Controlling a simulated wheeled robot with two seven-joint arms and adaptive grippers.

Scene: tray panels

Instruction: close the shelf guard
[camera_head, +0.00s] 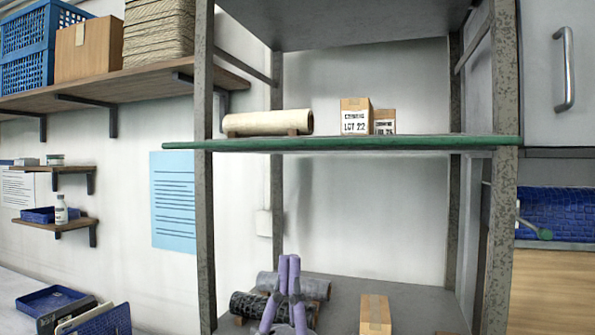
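The shelf guard appears to be the long green panel (340,143) across the front of the middle shelf of the grey metal rack. It looks roughly level, is seen almost edge-on, and its ends reach past the front posts. My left gripper (289,262) is purple and low in the picture, in front of the bottom shelf and well below the green panel. Its two fingers point up with their tips close together, with nothing seen between them. It touches no part of the panel. My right gripper is not in view.
On the middle shelf are a cream roll (268,122) and two small labelled boxes (356,116). Dark rolls (258,303) and a tan box (375,314) lie on the bottom shelf. Front posts (204,180) stand left and right (500,200). Space below the panel is open.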

